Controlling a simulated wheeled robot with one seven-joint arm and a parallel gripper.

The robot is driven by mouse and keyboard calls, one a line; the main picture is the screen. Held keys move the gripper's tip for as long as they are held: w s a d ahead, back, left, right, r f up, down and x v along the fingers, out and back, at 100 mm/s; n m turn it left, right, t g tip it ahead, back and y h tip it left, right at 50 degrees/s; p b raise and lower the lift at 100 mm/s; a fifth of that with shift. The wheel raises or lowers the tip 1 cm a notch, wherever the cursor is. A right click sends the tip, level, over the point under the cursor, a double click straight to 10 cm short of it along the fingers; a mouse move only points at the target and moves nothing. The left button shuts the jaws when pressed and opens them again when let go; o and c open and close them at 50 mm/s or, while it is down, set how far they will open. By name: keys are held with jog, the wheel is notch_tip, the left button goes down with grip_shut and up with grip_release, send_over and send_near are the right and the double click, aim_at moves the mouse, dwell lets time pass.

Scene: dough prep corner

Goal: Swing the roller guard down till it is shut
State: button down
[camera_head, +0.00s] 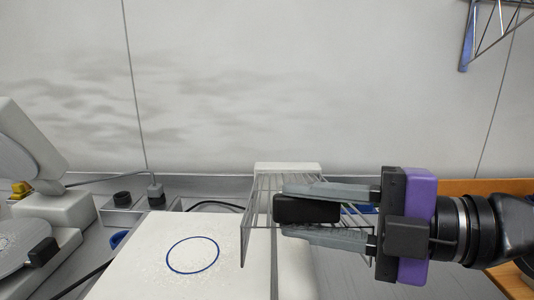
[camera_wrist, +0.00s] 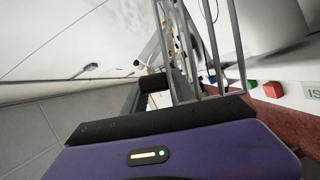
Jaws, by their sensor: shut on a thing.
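The roller guard is a cage of thin grey wire (camera_head: 258,218) beside a white body with a pale top block (camera_head: 288,167). In the wrist view its metal bars (camera_wrist: 206,40) run up from near my gripper. My gripper (camera_head: 283,211) comes in from the right, its two grey fingers above and below a black block, which looks like the guard's grip (camera_head: 308,209). The fingers are shut on this block. The fingers and block hide part of the cage. I cannot tell the guard's exact angle.
A white board with a blue ring (camera_head: 193,255) lies left of the guard. A white machine (camera_head: 55,195) stands at far left, near sockets and cables. Red (camera_wrist: 272,89) and green (camera_wrist: 251,84) buttons show in the wrist view. A wire rack (camera_head: 490,30) hangs upper right.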

jog(key=shift+n+t+y, duration=0.3)
jog(key=shift+n+y, duration=0.1)
jog(key=shift+n, duration=0.5)
jog(key=shift+s+d+f+b, duration=0.1)
jog(key=shift+s+f+b, duration=0.05)
jog(key=shift+f+b, duration=1.15)
jog(key=shift+s+f+b, duration=0.15)
jog(key=shift+f+b, duration=0.8)
jog(key=shift+b, duration=0.7)
jog(key=shift+s+d+f+b, duration=0.1)
jog(key=shift+s+f+b, duration=0.05)
jog(key=shift+f+b, duration=1.15)
jog(key=c, duration=1.4)
grip_release()
jog(key=shift+a+r, duration=0.1)
jog(key=shift+r, duration=0.25)
jog(key=o, duration=0.4)
jog(key=shift+c, duration=0.2)
jog(key=shift+s+f, duration=0.1)
jog(key=shift+f, duration=0.05)
